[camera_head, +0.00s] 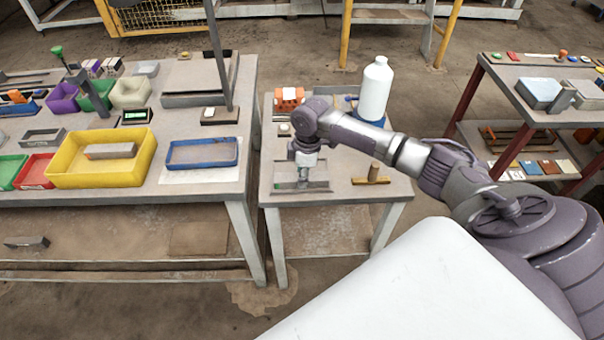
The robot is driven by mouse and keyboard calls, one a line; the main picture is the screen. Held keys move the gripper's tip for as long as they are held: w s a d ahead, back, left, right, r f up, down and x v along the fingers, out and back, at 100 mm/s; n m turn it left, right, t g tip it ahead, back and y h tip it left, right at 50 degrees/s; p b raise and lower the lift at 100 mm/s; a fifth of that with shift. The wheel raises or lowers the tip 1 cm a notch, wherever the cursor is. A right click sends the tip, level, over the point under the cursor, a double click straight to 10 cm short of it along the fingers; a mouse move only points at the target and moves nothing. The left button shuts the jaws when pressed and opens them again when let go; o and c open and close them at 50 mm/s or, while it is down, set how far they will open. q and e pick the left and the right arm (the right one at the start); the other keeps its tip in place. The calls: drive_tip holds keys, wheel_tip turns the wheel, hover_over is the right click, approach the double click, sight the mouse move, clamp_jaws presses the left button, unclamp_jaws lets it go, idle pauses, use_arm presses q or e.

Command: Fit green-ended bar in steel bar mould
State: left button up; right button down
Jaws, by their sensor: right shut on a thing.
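My right gripper (303,183) reaches down over the small table in the middle. A flat grey steel mould (318,187) lies on the table directly under the gripper, near the front edge. I cannot tell whether the bar sits inside the mould or just above it. My left gripper is not in view.
A white bottle (375,90) and an orange block (289,97) stand farther back on the small table. A wooden-handled tool (372,178) lies right of the mould. The left bench holds a yellow tray (65,178) and a blue tray (202,164).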

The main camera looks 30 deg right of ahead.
drive_tip(key=shift+f, duration=0.5)
drive_tip(key=c, duration=1)
unclamp_jaws()
drive_tip(key=shift+s, duration=0.1)
drive_tip(key=o, duration=0.3)
drive_tip(key=shift+o, duration=0.2)
drive_tip(key=shift+f, duration=0.1)
wheel_tip(320, 180, up, 12)
drive_tip(key=d, duration=0.1)
drive_tip(key=shift+s, duration=0.1)
